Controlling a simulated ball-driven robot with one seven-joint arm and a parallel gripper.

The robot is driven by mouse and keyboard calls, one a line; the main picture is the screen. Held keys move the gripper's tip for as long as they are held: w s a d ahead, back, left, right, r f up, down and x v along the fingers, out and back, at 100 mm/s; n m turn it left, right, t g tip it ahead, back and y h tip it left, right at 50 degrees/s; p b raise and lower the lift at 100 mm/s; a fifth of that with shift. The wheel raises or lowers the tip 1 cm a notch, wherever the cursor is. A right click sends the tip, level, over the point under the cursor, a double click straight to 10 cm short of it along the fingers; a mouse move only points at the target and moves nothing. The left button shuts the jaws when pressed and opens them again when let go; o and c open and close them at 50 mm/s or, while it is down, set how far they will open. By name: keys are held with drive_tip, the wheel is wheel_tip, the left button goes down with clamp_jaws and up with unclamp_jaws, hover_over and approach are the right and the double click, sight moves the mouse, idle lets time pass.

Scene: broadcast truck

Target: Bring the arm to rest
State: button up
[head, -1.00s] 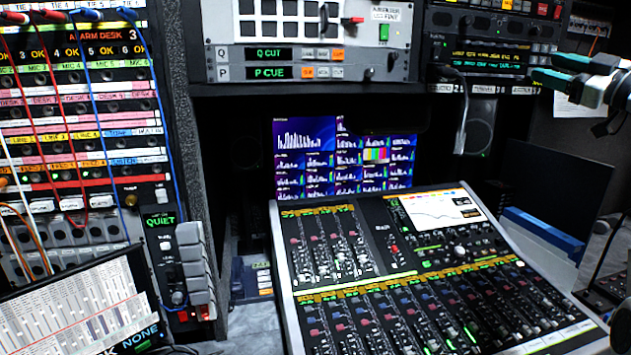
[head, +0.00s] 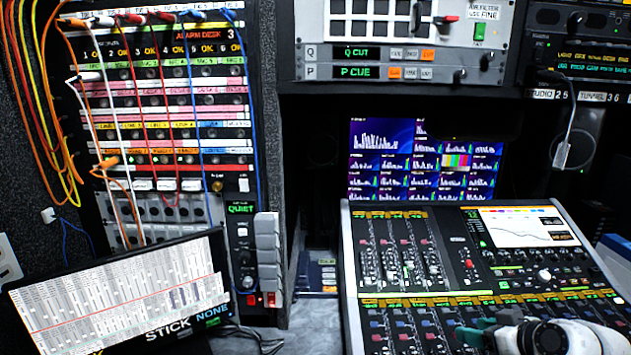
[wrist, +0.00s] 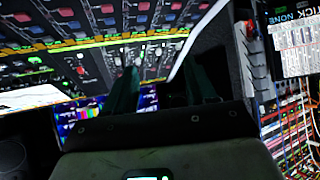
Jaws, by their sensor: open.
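My gripper (head: 474,335) shows at the lower right of the head view, with teal fingers pointing left and my pale wrist behind them. It appears in front of the lower faders of the mixing console (head: 352,290). I cannot tell how far above the console it is. In the wrist view my gripper (wrist: 162,85) has its two dark teal fingers apart, with nothing seen between them. The console (wrist: 45,75) fills the upper left of that view.
A patch bay (head: 160,112) with hanging cables (head: 255,120) stands at the left. A tilted screen (head: 120,290) is at the lower left. A monitor (head: 385,165) sits behind the console, under a rack unit (head: 440,72). A grey stepped block (head: 267,250) stands left of the console.

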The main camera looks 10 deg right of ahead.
drive_tip(key=s+a+f+m+g, duration=0.1)
drive_tip(key=s+a+f+g, duration=0.4)
drive_tip(key=s+a+f, duration=0.9)
drive_tip(key=s+f+g+h, duration=0.1)
drive_tip(key=s+f+g, duration=0.1)
drive_tip(key=s, duration=0.7)
drive_tip(key=s+a+f+m+g+h, duration=0.1)
drive_tip(key=s+g, duration=0.1)
drive_tip(key=s, duration=0.7)
drive_tip(key=shift+s+a+f+g, duration=0.2)
drive_tip(key=shift+a+f+g, duration=0.1)
drive_tip(key=shift+f, duration=0.05)
drive_tip(key=shift+c, duration=0.5)
